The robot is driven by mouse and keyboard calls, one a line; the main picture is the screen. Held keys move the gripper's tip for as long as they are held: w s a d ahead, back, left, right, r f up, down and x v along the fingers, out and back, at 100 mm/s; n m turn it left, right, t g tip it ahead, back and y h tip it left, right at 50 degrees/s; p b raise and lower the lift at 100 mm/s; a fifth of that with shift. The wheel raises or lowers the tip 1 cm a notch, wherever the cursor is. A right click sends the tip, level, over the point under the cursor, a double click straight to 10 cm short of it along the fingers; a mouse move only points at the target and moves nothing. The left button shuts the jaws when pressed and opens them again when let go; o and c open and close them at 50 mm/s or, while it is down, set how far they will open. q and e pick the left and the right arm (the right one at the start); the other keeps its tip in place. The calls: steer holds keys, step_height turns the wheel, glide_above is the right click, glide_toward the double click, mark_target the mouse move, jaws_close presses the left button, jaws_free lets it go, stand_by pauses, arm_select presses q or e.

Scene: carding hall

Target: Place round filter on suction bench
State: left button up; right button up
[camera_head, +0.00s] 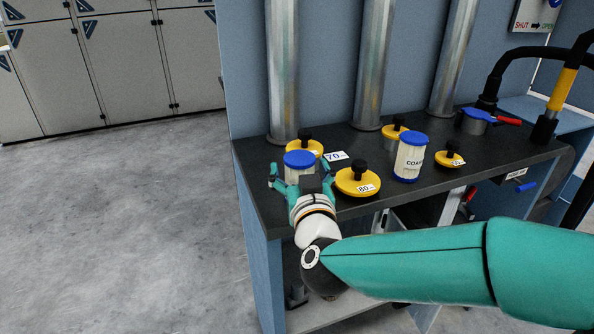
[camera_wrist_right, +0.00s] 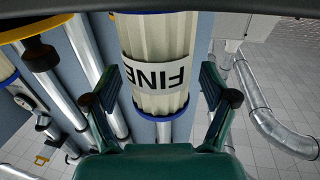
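My right gripper (camera_head: 299,177) is at the left end of the dark bench top (camera_head: 262,200). Its fingers are spread on either side of a round pale filter with a blue cap (camera_head: 299,159). In the right wrist view this filter (camera_wrist_right: 158,45) shows a FINE label and stands between the open fingers, with gaps visible on both sides. A second round filter (camera_head: 410,162), labelled with text starting COA, stands upright farther right on the bench. My left gripper is not in view.
Several yellow discs with black knobs sit on the bench, including one marked 80 (camera_head: 357,182) beside my gripper. Metal pipes (camera_head: 375,65) rise along the back. A blue-topped fitting with a red handle (camera_head: 478,118) is at the right. Open floor (camera_head: 120,230) lies left.

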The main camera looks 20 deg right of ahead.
steer(key=shift+r, duration=0.15)
steer(key=s+a+p, duration=0.1)
steer(key=s+a, duration=0.1)
steer(key=s, duration=1)
stand_by(0.3)
